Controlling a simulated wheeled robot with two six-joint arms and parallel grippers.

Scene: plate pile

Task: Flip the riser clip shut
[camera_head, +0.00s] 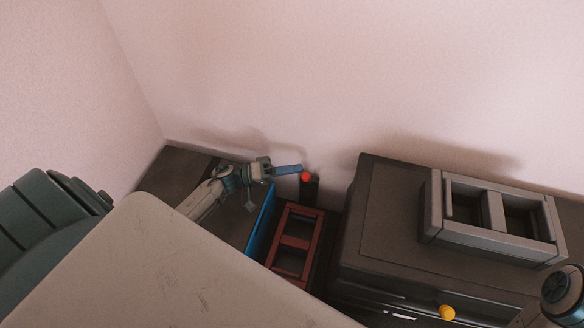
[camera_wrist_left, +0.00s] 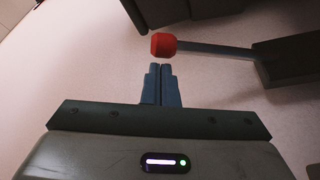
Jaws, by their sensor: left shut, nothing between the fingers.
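The riser clip shows as a red knob (camera_head: 306,176) at the top of a dark upright post (camera_head: 310,192) by the back wall. In the left wrist view the red knob (camera_wrist_left: 163,45) sits at the end of a thin grey rod (camera_wrist_left: 215,49), which runs to a dark block (camera_wrist_left: 288,60) at the right. My left gripper (camera_head: 298,168) is shut and empty, its blue fingers pointing at the knob. In the left wrist view its fingertips (camera_wrist_left: 160,68) are just short of the knob; I cannot tell whether they touch. My right gripper is not in view.
A red-brown frame (camera_head: 293,240) stands beside a blue panel (camera_head: 261,222) below the post. A dark cabinet (camera_head: 385,215) at the right carries a grey two-opening frame (camera_head: 432,205) and has a yellow knob (camera_head: 447,312). The pink wall (camera_head: 300,80) is close behind.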

